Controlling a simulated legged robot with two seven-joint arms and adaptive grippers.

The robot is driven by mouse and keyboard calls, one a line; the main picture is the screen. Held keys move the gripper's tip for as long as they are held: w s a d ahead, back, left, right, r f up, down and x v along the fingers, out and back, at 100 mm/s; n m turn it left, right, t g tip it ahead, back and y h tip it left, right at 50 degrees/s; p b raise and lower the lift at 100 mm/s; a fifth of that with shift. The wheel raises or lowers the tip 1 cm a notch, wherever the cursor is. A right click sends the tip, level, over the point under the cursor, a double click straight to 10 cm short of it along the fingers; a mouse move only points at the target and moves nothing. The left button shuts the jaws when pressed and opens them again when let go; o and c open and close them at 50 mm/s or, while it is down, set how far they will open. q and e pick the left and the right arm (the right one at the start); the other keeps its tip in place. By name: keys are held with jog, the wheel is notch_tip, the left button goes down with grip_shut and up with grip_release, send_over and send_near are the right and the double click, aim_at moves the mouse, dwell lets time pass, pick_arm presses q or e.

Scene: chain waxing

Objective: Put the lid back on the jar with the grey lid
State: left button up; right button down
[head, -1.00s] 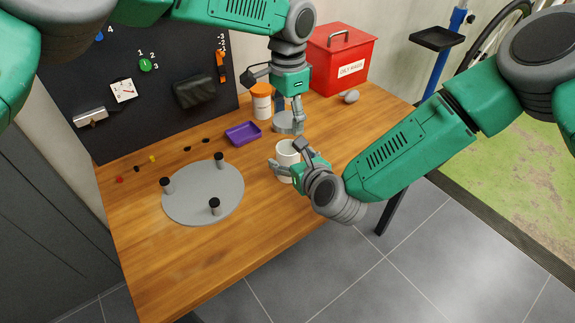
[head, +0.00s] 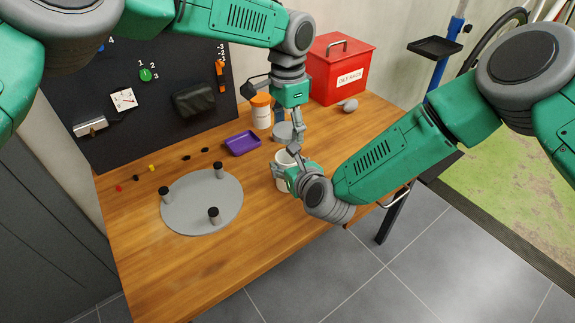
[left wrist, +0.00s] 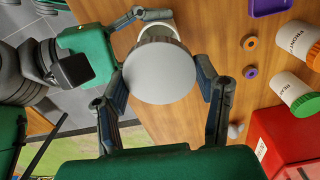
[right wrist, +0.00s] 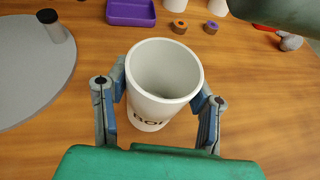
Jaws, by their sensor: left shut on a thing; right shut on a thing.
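The grey lid (left wrist: 161,72) is a round disc held between the fingers of my left gripper (left wrist: 165,85), which is shut on it. In the head view the lid (head: 284,131) is above the table, behind and higher than the white jar (head: 281,184). My right gripper (right wrist: 162,97) is shut on the jar, one finger on each side. The jar (right wrist: 160,110) is upright, with an uncovered mouth and a partly visible dark label. In the left wrist view the lid overlaps the jar (left wrist: 156,27) and hides most of it.
A purple tray (head: 242,144) lies left of the jar. An orange-lidded jar (head: 261,112) and a red box (head: 340,70) stand behind. A grey disc (head: 202,205) with black-topped posts is at the left. An orange ring (right wrist: 180,26) and a purple ring (right wrist: 211,27) lie beyond the jar.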

pick_arm(q)
send_over(288, 156)
jog(key=s, duration=0.3)
jog(key=shift+w+f, duration=0.15)
jog(key=shift+f, duration=1)
jog(key=shift+w+f, duration=0.1)
jog(key=shift+f, duration=1)
jog(key=shift+f, duration=0.15)
jog(key=shift+f, duration=0.75)
jog(key=shift+f, duration=0.65)
jog(key=shift+f, duration=0.2)
jog(key=shift+c, duration=0.7)
jog(key=shift+s, duration=0.1)
jog(key=shift+r, duration=0.4)
jog(key=shift+r, duration=0.15)
